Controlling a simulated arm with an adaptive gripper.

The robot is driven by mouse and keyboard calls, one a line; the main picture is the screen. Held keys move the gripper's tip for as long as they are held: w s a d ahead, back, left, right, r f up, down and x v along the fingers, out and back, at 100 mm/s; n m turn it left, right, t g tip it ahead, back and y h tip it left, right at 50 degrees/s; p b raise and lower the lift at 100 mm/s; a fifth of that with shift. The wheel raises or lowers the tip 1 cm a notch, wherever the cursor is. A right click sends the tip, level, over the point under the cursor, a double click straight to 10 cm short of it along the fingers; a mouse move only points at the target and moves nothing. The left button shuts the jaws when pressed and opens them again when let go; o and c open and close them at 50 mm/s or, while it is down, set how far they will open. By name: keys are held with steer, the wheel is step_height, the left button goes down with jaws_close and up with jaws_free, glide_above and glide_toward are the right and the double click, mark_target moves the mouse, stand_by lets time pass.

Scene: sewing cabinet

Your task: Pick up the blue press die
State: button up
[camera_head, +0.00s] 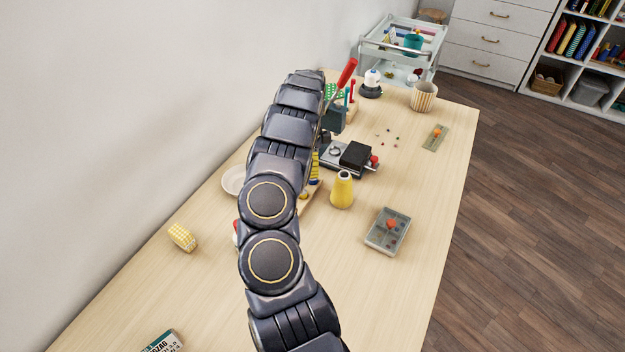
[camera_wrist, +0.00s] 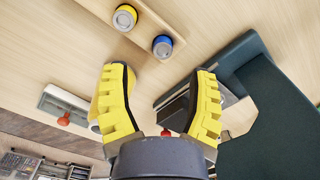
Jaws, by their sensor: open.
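The blue press die (camera_wrist: 162,46) shows in the wrist view as a small round piece with a blue side and a pale grey end. It sits on a wooden strip (camera_wrist: 143,36) beside a similar yellow die (camera_wrist: 124,17). My gripper (camera_wrist: 161,69) has two yellow ridged fingers, spread apart and empty. The blue die appears just beyond the gap between the fingertips, apart from both. In the head view my arm hides the blue die, and a wooden edge (camera_head: 311,196) shows beside the arm.
A large dark green body (camera_wrist: 265,100) stands close to the right finger in the wrist view. In the head view, a yellow cone (camera_head: 342,190), a grey case (camera_head: 386,238) and a black box (camera_head: 355,155) stand right of my arm. The front table is mostly clear.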

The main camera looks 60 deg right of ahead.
mark_target(313, 180)
step_height(313, 180, down, 6)
steer(key=shift+w+d+f, duration=0.1)
steer(key=shift+d, duration=0.05)
jaws_close()
